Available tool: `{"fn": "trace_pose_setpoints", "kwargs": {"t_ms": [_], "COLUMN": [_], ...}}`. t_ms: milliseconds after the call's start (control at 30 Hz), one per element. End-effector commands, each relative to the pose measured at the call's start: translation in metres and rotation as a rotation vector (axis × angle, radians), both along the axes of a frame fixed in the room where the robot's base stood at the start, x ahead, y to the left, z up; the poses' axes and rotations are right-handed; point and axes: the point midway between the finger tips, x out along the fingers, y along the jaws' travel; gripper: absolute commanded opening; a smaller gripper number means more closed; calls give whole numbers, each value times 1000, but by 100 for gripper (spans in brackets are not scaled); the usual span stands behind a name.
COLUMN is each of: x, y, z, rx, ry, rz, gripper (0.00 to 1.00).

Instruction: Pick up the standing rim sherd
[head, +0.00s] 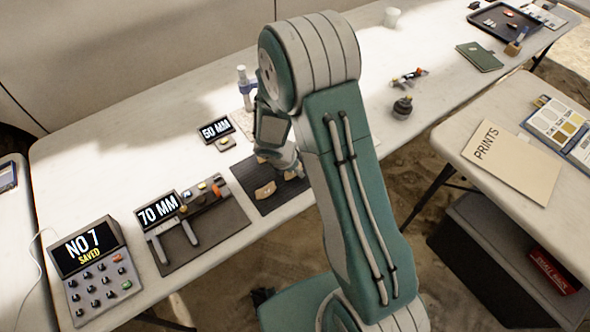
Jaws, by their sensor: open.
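A tan sherd (265,190) lies on a dark ribbed mat (268,206) in the middle of the long table, in the head view. Another small tan piece (262,158) shows at the mat's far edge, close to my gripper; I cannot tell whether it is a standing rim sherd. My gripper (291,168) is open, low over the mat's far right part. My own arm covers much of it and the mat's right side. Whether the fingertips touch anything is hidden.
Left of the mat are a caliper with a 70 MM display (157,212) on a grey pad and a NO 7 keypad (94,270). A 50 MM display (215,129) stands behind. A dark knobbed object (402,107) sits right. A second table holds a PRINTS folder (511,160).

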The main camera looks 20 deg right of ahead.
Motion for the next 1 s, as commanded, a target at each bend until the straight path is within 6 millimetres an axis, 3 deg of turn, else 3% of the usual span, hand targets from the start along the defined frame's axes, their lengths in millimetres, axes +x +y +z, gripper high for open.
{"fn": "trace_pose_setpoints", "kwargs": {"t_ms": [267, 367, 400, 800, 1000], "x": [1, 1, 1, 1, 1], "y": [-3, -4, -4, -2, -2], "z": [-3, -3, -3, -2, 13], "rx": [1, 3, 3, 1, 3], "ry": [-1, 0, 0, 0, -4], "rz": [2, 2, 2, 1, 0], "gripper": [54, 9, 0, 0, 0]}}
